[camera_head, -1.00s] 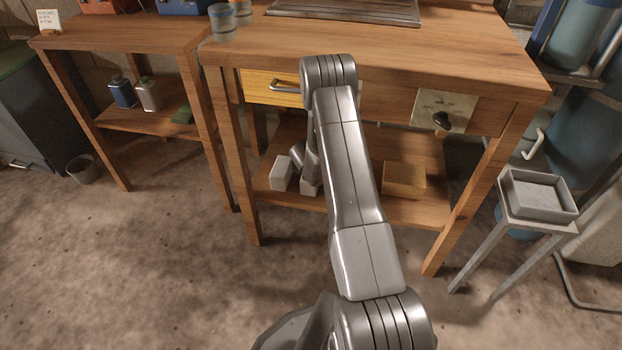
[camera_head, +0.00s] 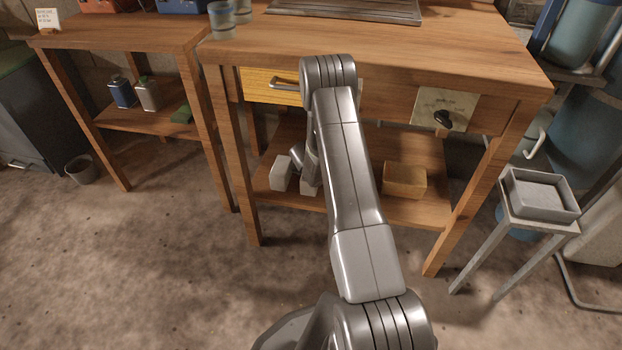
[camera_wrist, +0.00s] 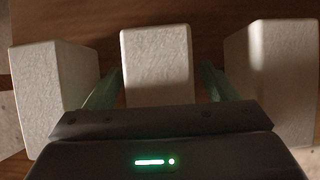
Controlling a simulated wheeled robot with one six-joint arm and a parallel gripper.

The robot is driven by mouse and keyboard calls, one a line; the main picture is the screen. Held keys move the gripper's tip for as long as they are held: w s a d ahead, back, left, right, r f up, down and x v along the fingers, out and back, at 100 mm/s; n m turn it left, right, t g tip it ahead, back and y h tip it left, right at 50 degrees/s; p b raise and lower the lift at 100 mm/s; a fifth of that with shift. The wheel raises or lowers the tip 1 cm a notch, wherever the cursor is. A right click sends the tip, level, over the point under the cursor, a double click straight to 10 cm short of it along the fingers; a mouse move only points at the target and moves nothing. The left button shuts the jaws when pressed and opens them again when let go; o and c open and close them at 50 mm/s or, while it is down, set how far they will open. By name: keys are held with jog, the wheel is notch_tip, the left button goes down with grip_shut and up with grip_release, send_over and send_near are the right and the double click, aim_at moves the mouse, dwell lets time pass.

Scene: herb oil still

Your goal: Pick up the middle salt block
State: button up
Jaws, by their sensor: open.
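In the wrist view three white salt blocks stand in a row on a wooden surface. The middle salt block (camera_wrist: 157,62) lies between my gripper's two green fingers. The left salt block (camera_wrist: 50,85) and the right salt block (camera_wrist: 272,75) stand outside the fingers. My gripper (camera_wrist: 161,70) is open, one finger in each gap beside the middle block. Whether the fingers touch it I cannot tell. In the head view the left salt block (camera_head: 281,173) shows on the bench's lower shelf, and my arm hides most of the other blocks.
The wooden bench top (camera_head: 450,50) and drawer handle (camera_head: 285,84) are above the lower shelf (camera_head: 350,200). A grey tray (camera_head: 541,194) stands on a stand at right. The floor in front is clear.

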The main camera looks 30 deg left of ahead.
grip_shut()
jog(key=shift+r, duration=0.1)
jog(key=shift+r+p, duration=0.15)
jog(key=shift+p, duration=0.2)
